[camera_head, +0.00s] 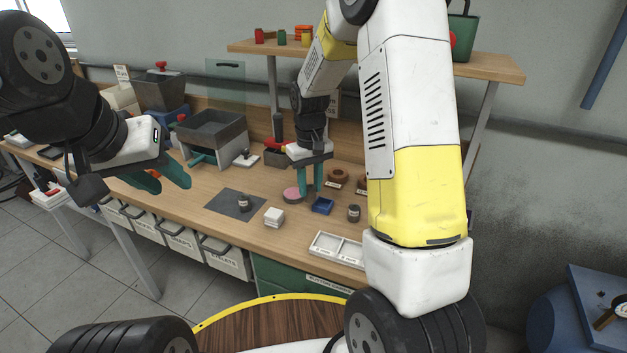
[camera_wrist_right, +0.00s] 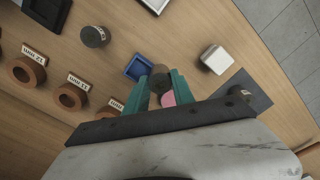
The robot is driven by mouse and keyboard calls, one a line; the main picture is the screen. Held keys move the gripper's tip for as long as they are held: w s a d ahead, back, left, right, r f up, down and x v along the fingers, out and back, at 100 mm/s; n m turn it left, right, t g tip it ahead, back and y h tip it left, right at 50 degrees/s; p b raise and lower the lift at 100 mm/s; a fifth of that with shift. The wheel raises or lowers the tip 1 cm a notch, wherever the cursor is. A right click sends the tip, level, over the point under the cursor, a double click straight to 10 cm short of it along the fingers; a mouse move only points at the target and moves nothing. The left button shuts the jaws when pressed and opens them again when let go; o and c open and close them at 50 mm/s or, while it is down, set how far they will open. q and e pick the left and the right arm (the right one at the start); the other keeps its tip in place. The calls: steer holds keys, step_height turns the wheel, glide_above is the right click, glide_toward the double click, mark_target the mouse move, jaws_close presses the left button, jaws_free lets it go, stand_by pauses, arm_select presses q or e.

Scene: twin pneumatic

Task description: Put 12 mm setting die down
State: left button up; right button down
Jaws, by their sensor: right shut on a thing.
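My right gripper (camera_head: 311,192) is shut over the workbench, between the pink disc (camera_head: 292,195) and the blue tray (camera_head: 322,205). In the right wrist view its green fingers hold a small brown-grey cylinder (camera_wrist_right: 160,81), seemingly the 12 mm setting die; I cannot read its size. In that view it overlaps the blue tray's (camera_wrist_right: 138,67) edge; contact is unclear. Brown ring-shaped holders (camera_head: 340,174) with size labels stand behind, also in the wrist view (camera_wrist_right: 70,97). My left gripper (camera_head: 172,186) is open and empty, at the bench's left front.
A dark cylinder (camera_head: 354,214) stands right of the blue tray. A white block (camera_head: 274,217) and a dark mat (camera_head: 222,204) with a small dark cylinder (camera_head: 244,203) lie left. A white divided tray (camera_head: 338,248) is at the front edge.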

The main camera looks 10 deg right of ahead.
steer(key=d, duration=0.1)
steer(key=w+d, duration=0.1)
steer(key=d, duration=0.1)
steer(key=shift+d+f, duration=0.15)
steer(key=shift+d, duration=0.05)
steer(key=shift+d+f, duration=0.15)
steer(key=shift+f, duration=0.75)
steer(key=shift+d+f, duration=0.15)
steer(key=shift+f, duration=0.75)
steer(key=c, duration=1.1)
jaws_free()
steer(key=shift+f, duration=0.15)
steer(key=shift+o, duration=0.2)
